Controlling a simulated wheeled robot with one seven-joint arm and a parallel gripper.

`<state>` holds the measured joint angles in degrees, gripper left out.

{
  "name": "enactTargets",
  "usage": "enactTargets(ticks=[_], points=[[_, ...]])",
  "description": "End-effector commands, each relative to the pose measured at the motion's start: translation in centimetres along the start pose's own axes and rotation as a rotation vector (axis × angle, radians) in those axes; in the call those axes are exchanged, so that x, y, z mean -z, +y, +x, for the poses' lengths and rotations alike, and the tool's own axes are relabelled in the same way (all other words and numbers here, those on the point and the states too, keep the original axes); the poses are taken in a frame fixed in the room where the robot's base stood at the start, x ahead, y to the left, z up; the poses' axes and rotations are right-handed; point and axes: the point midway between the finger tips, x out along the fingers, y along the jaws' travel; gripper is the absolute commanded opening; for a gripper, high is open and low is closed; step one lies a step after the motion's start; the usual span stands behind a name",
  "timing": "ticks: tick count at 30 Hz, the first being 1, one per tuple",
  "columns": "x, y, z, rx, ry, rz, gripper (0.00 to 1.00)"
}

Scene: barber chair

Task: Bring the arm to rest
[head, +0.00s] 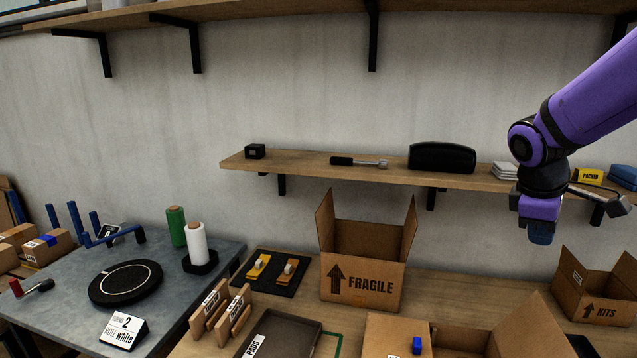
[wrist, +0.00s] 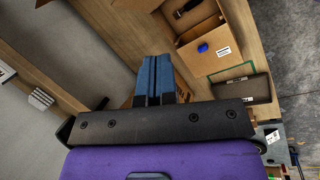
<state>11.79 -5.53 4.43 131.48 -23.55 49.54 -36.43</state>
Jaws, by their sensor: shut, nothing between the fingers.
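My purple arm reaches in from the upper right of the head view. My gripper (head: 541,236) hangs pointing down in front of the wall shelf, above the right part of the wooden bench. In the wrist view, the blue fingers of my gripper (wrist: 154,78) are together with nothing between them. It is apart from the shelf and from the boxes below.
A wall shelf (head: 300,165) runs behind my gripper, with a black roll (head: 441,157) on it. Below stand an open FRAGILE box (head: 365,283) and a KITS box (head: 598,296). A grey table (head: 70,290) with thread spools is at left.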

Motion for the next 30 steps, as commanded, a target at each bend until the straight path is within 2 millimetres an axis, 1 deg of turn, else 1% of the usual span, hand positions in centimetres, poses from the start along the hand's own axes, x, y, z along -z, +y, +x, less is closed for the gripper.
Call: enactTargets(ticks=[1, 6, 9, 15, 18, 22, 25, 30], points=[[-0.4, -1.0, -1.4, -0.011, 0.030, 0.055, 0.00], [-1.7, -4.4, -4.9, -0.014, 0.129, 0.247, 0.00], [-2.6, -6.4, -6.6, -0.004, 0.190, 0.357, 0.00], [-4.3, -10.7, -9.4, 0.042, 0.320, 0.567, 0.00], [-5.2, -12.7, -10.3, 0.077, 0.382, 0.661, 0.00], [-6.0, -14.7, -11.1, 0.122, 0.444, 0.754, 0.00], [-6.4, -15.6, -11.4, 0.148, 0.473, 0.799, 0.00], [-6.6, -16.2, -11.6, 0.166, 0.490, 0.827, 0.00]])
